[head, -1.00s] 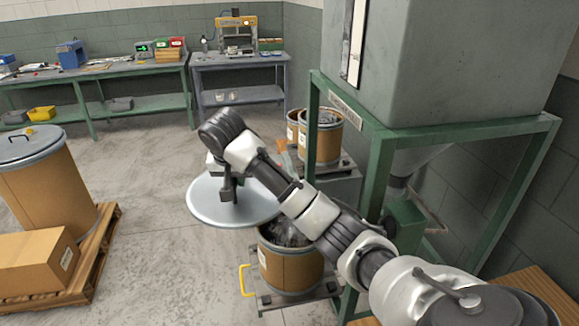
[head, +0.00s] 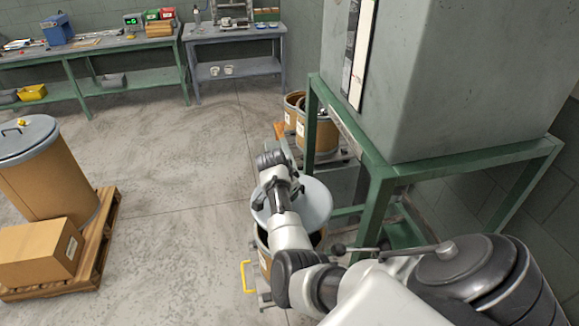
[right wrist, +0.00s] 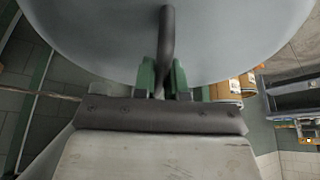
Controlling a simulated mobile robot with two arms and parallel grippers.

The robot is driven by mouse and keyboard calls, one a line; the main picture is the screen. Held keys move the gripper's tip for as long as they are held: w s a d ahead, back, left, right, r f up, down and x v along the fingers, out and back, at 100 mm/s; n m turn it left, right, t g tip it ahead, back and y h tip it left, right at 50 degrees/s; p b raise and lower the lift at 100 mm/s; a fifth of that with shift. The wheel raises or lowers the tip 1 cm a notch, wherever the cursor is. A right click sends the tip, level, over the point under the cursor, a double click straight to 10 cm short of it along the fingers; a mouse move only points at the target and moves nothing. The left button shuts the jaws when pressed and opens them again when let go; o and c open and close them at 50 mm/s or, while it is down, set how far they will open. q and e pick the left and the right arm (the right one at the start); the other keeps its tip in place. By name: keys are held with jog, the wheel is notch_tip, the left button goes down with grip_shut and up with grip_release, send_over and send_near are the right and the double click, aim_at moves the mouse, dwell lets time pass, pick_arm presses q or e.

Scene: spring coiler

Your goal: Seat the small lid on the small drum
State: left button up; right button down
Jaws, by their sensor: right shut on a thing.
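The small lid (head: 318,200) is a pale grey round disc, held over the small drum in the head view. The small drum (head: 264,257) is a brown fibre drum, mostly hidden under the lid and my right arm; some of its dark opening shows below the lid. My right gripper (right wrist: 164,78) is shut on the lid's dark bar handle (right wrist: 167,35) in the right wrist view, with the lid's face filling the top. In the head view my arm hides the fingers. I cannot tell whether lid and drum rim touch. My left gripper is not in view.
The small drum stands on a low cart with a yellow handle (head: 246,276). A green frame (head: 375,215) carrying a grey hopper (head: 450,80) stands close on the right. More brown drums (head: 322,135) stand behind. A large lidded drum (head: 50,180) and a box (head: 40,252) are on a pallet at left.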

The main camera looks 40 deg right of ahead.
jog(key=shift+f+b, duration=0.5)
jog(key=shift+f, duration=0.1)
notch_tip(320, 180, down, 4)
jog(key=b, duration=0.4)
notch_tip(320, 180, down, 4)
jog(key=shift+d+b, duration=0.1)
jog(key=shift+b, duration=1.1)
jog(key=shift+a, duration=0.25)
jog(key=shift+f, duration=0.2)
jog(key=c, duration=0.5)
grip_release()
